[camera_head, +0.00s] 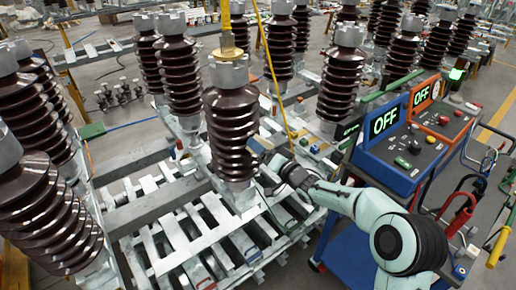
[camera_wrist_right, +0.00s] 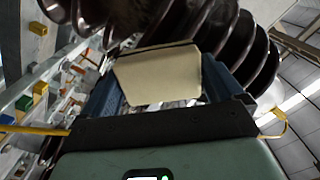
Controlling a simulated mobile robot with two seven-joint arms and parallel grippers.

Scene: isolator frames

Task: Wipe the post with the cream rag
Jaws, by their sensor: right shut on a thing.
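The post (camera_head: 231,122) is a dark brown ribbed insulator with a grey metal cap, standing upright at the centre of the head view. Its ribs also fill the upper part of the right wrist view (camera_wrist_right: 254,57). My right gripper (camera_head: 262,153) reaches in from the right to the post's lower right side. It is shut on the cream rag (camera_wrist_right: 160,76), which shows as a flat pale piece between the fingers in the wrist view. The rag is close to the ribs; whether it touches them I cannot tell. My left gripper is not in view.
Several similar insulators stand around the post, including one behind it on the left (camera_head: 178,75). White slatted framing (camera_head: 190,240) lies below. A blue control box (camera_head: 385,150) and an orange one (camera_head: 440,115), both with OFF displays, stand on a cart at right.

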